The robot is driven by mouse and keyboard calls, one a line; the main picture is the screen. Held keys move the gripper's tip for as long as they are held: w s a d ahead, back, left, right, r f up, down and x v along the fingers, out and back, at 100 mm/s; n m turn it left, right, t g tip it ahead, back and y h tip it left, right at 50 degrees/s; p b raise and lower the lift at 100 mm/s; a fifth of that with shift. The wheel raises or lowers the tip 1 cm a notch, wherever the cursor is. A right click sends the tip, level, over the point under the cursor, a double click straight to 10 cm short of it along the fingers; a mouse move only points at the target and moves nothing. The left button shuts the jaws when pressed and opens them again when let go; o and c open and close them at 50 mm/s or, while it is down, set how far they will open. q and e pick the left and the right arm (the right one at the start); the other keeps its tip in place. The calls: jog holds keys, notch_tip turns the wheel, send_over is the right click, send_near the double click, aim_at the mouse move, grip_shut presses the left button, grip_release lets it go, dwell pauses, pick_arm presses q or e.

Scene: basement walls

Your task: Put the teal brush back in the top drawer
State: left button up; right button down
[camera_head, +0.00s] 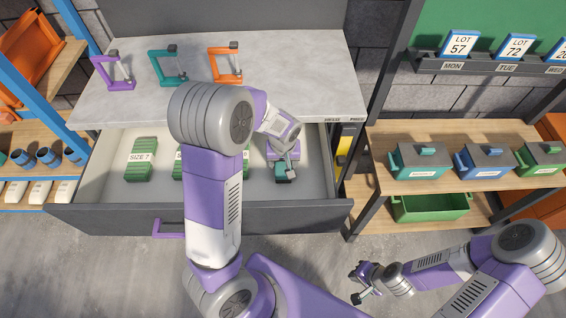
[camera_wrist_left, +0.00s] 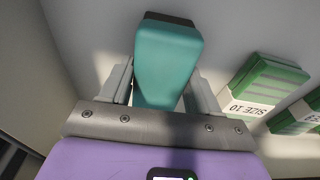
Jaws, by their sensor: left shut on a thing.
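The top drawer (camera_head: 110,188) is pulled open below the grey worktop, with a purple handle on its dark front. My left gripper (camera_head: 284,166) is inside the outline of the drawer, near its right end. It is shut on the teal brush (camera_head: 283,177), partly hidden by the gripper. In the left wrist view the brush (camera_wrist_left: 167,62) is a teal block with a dark far edge between the two fingers. I cannot tell whether it touches the drawer floor. My right gripper (camera_head: 358,284) is open and empty, low over the floor at the right.
Green packs labelled by size (camera_head: 142,160) stand in the drawer, left of the brush; one reads SIZE 10 (camera_wrist_left: 262,88). Purple (camera_head: 113,72), teal (camera_head: 167,66) and orange (camera_head: 226,64) clamps stand on the worktop. A shelf with lidded boxes (camera_head: 420,162) stands right.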

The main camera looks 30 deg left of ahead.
aim_at(283, 166)
pick_arm(q)
jog(key=shift+f, duration=0.15)
jog(key=o, duration=1.2)
jog(key=shift+r, duration=0.5)
notch_tip(283, 166, up, 11)
jog(key=s+p, duration=0.1)
jog(key=p, duration=0.4)
jog(key=shift+s+d+r, duration=0.2)
jog(key=shift+d, duration=0.2)
